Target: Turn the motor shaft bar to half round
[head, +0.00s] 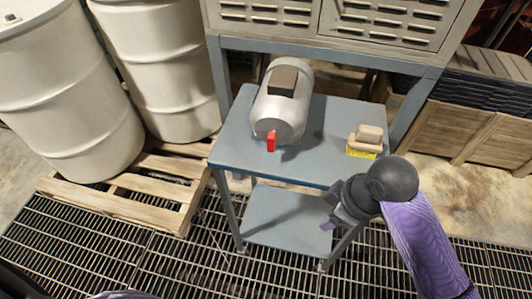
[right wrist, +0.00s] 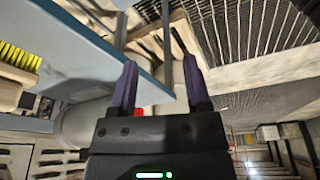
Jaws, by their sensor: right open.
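The motor (head: 286,100) is a light grey cylinder with a dark box on top, lying on the blue-grey table. Its red shaft bar (head: 271,141) shows at the near end and looks upright in the head view. In the right wrist view the motor (right wrist: 85,125) is partly hidden behind my gripper, and a bit of the red bar (right wrist: 139,111) shows beside a finger. My right gripper (head: 331,214) is open and empty near the table's front right corner, apart from the bar. In the right wrist view its purple fingers (right wrist: 160,62) stand apart. My left gripper is out of view.
A wooden brush (head: 365,140) with yellow bristles lies on the table (head: 325,140), right of the motor. A lower shelf (head: 285,220) sits under it. White drums (head: 70,95) on a pallet (head: 120,207) stand left. Space before the bar is clear.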

